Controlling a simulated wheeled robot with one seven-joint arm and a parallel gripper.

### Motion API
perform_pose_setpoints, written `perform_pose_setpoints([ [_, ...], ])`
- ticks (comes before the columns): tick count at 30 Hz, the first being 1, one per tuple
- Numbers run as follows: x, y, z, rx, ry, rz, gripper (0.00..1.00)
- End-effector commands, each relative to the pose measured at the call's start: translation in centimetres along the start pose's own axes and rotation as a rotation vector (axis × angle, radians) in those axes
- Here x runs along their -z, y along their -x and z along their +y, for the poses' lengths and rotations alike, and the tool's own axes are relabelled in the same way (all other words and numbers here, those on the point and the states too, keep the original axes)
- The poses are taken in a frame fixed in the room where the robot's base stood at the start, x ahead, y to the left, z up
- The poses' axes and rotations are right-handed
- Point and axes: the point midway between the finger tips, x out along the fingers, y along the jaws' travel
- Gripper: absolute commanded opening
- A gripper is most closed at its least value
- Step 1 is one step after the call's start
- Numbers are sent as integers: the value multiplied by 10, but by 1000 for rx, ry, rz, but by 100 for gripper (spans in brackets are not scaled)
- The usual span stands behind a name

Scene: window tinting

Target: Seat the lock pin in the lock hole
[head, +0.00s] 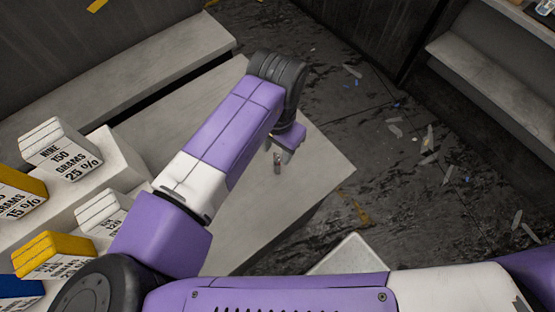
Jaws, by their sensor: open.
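My gripper (277,150) is at the end of my purple arm, over the grey table (318,182). The wrist and its small size here hide most of the fingers; it is open. A small greyish-pink upright piece (278,167), possibly the lock pin, shows just below the gripper. I cannot tell whether it touches the fingers or stands on the table. I cannot make out the lock hole; the arm covers part of the tabletop.
White boxes with printed labels (62,152) and yellow-topped ones (52,252) stand at the left. A long grey bench (130,72) lies behind. The table is bare right of the arm. Scraps litter the dark floor (400,140).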

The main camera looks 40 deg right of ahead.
Motion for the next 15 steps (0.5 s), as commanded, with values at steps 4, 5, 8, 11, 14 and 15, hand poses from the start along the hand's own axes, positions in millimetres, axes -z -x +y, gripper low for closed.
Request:
perform_pose_setpoints([
  [4,1,-20,0,-2,1,0,43],
  [5,1,-24,0,-2,1,0,43],
  [8,1,-31,0,0,0,1,43],
  [11,1,-33,0,1,0,1,43],
  [14,1,-33,0,1,0,1,43],
  [15,1,-33,0,1,0,1,43],
])
